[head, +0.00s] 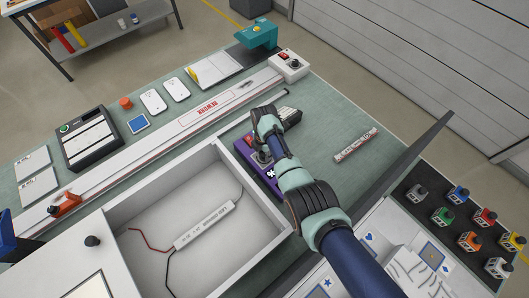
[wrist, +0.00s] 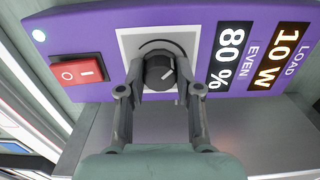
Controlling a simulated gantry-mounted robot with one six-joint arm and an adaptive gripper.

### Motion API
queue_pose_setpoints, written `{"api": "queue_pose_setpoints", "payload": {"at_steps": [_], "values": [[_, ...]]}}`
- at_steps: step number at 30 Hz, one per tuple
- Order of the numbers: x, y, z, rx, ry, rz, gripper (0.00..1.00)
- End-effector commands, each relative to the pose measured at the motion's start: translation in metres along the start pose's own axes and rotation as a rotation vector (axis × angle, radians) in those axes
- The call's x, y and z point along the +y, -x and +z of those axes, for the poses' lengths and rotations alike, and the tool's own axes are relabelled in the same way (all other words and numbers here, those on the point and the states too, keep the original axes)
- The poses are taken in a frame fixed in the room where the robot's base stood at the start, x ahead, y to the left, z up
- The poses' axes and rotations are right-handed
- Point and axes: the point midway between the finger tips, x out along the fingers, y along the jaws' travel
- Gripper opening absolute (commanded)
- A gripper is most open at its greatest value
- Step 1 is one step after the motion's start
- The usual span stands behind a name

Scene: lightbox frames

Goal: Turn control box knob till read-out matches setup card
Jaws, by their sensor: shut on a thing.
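The purple control box (wrist: 90,35) fills the wrist view; part of it shows beneath my arm in the head view (head: 271,184). Its black knob (wrist: 160,71) sits on a white square plate, its pale pointer line up and to the right. The read-out (wrist: 231,57) shows 80 % beside EVEN; another display (wrist: 278,57) shows 10 W beside LOAD. My gripper (wrist: 160,88) is shut on the knob, one finger at each side. Several white cards lie on the bench; I cannot tell which one is the setup card.
A red rocker switch (wrist: 78,72) and a lit lamp (wrist: 39,35) are left of the knob. A white open frame (head: 118,213) holding a wired driver (head: 204,226) stands left of my arm. A long white rail (head: 160,135) crosses the bench. Green mat is clear around a small printed strip (head: 356,144).

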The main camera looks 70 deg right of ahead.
Motion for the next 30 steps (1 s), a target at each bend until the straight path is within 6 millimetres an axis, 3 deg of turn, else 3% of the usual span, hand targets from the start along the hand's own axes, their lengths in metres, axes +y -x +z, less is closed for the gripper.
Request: {"api": "queue_pose_setpoints", "payload": {"at_steps": [13,14,18,26,30], "values": [[0.001,0.002,0.000,0.000,0.010,0.001,0.00],[0.001,0.002,0.000,0.000,0.010,0.001,0.37],[0.001,0.001,0.000,0.000,0.010,0.000,0.59],[0.000,0.001,0.000,0.000,0.009,0.000,0.59],[0.001,0.011,0.000,-0.001,0.009,0.003,0.59]]}}
